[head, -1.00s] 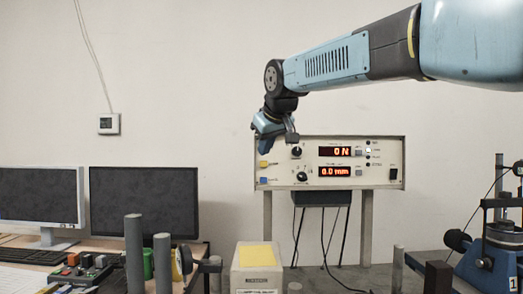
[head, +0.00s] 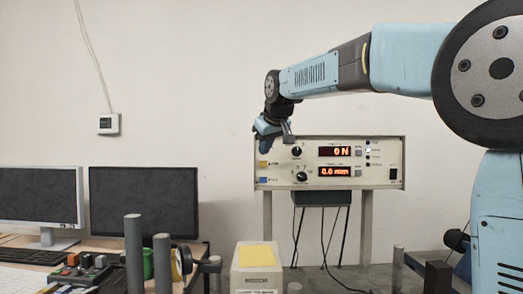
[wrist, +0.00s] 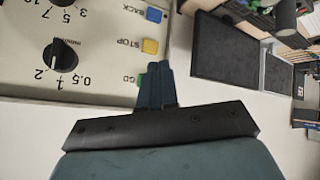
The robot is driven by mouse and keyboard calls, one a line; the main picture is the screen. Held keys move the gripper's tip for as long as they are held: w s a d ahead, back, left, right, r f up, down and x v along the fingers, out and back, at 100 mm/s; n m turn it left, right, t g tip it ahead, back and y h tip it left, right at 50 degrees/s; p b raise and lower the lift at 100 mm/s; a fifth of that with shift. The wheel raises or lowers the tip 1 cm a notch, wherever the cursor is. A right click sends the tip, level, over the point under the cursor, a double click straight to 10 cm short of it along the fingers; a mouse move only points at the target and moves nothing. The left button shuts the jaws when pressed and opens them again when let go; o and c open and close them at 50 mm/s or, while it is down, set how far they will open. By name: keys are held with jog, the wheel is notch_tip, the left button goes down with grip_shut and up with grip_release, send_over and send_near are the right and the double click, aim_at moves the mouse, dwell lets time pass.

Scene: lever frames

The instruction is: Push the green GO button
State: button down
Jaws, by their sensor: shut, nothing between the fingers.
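The green GO button (wrist: 142,80) shows as a small green patch at the edge of the cream control panel (wrist: 95,90) in the wrist view, partly hidden by my fingers. My gripper (wrist: 159,69) is shut and empty, its tips overlapping the button's outer side; I cannot tell whether they touch. The yellow STOP button (wrist: 150,46) and blue BACK button (wrist: 154,15) lie beyond it in a row. In the head view, my gripper (head: 267,138) is at the panel's upper left corner and the green button cannot be seen.
A black knob (wrist: 61,54) stands out from the panel near the buttons. Monitors (head: 143,202) stand on a desk at left. A pale box with a yellow top (head: 255,258) stands below the panel. The wall above the panel is bare.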

aim_at(261, 157)
jog(key=shift+w, duration=0.8)
jog(key=shift+w, duration=0.15)
dwell(1.5)
jog(key=shift+w, duration=0.25)
jog(key=shift+w+r, duration=0.1)
jog(key=shift+w, duration=0.25)
dwell(0.7)
jog(key=shift+s, duration=0.8)
jog(key=shift+s, duration=0.15)
jog(key=s, duration=0.4)
jog(key=shift+s, duration=0.35)
